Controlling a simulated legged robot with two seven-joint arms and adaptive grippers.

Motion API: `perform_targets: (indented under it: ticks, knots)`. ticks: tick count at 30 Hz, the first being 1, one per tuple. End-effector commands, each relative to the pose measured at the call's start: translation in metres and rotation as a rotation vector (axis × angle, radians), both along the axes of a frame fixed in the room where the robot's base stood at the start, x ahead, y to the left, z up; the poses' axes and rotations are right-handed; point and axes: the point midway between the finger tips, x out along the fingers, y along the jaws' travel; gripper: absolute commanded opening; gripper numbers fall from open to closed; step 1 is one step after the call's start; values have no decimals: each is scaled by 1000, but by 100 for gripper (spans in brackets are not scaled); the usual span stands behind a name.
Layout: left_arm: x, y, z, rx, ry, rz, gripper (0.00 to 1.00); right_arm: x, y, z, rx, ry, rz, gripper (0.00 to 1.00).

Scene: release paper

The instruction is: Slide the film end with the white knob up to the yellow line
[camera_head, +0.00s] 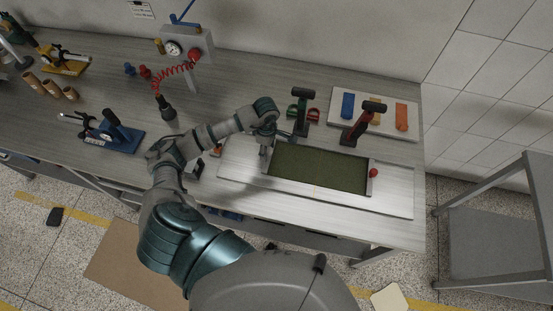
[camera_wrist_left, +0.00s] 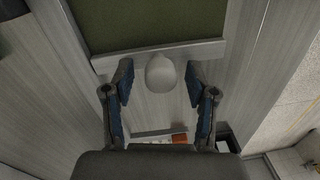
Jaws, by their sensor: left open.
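The dark green film (camera_head: 320,170) lies on a pale board (camera_head: 400,203) on the workbench. A red knob (camera_head: 374,173) sits at its right end. In the left wrist view the white knob (camera_wrist_left: 160,74) stands against a pale bar (camera_wrist_left: 205,50) at the edge of the film (camera_wrist_left: 145,22). My left gripper (camera_wrist_left: 159,82) is open, with one finger on each side of the white knob and gaps on both sides.
Two upright dark-handled tools, one green (camera_head: 302,112) and one red (camera_head: 362,122), stand just behind the film. A white tray (camera_head: 345,98) with coloured blocks is behind them. A blue clamp (camera_head: 112,133) and a grey gauge stand (camera_head: 188,47) are further left.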

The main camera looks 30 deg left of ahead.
Motion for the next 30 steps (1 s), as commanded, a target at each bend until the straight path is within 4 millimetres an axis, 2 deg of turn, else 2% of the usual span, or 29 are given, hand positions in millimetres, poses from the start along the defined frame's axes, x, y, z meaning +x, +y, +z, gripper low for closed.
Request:
perform_targets:
  ticks: [5, 12, 18, 22, 30]
  knots:
    - [3, 1, 23, 1, -5, -1, 57, 0, 1, 0, 1, -1, 0, 40]
    - [7, 3, 77, 0, -5, -1, 57, 0, 2, 0, 2, -1, -1, 40]
    - [9, 3, 108, -1, -2, -1, 57, 0, 2, 0, 2, 0, -1, 40]
    - [9, 4, 116, -1, -1, -1, 57, 0, 2, 0, 2, -1, -1, 40]
    - [9, 4, 117, -1, 0, 0, 57, 0, 2, 0, 2, 0, -1, 40]
